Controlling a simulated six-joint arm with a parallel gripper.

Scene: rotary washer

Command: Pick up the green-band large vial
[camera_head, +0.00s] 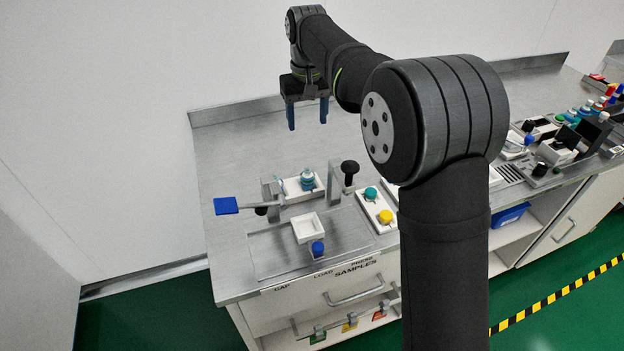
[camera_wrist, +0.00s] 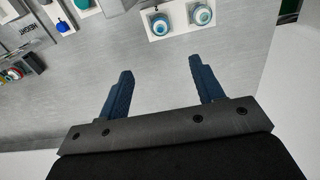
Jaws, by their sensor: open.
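My gripper (camera_head: 307,114) hangs above the back of the bench in the head view, its blue fingers apart and empty. It also shows in the wrist view (camera_wrist: 160,66), with only bare bench between the fingers. A white holder (camera_wrist: 180,31) with two round vials lies ahead of the fingertips at the top of the wrist view. The left vial (camera_wrist: 160,23) and the right vial (camera_wrist: 202,14) both show bluish-teal and pale rings. I cannot tell which one has the green band. In the head view, a teal-topped vial (camera_head: 307,180) stands in a white holder below the gripper.
A white tray holds a teal cap (camera_head: 371,193) and a yellow cap (camera_head: 385,216). The back left of the bench is clear.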

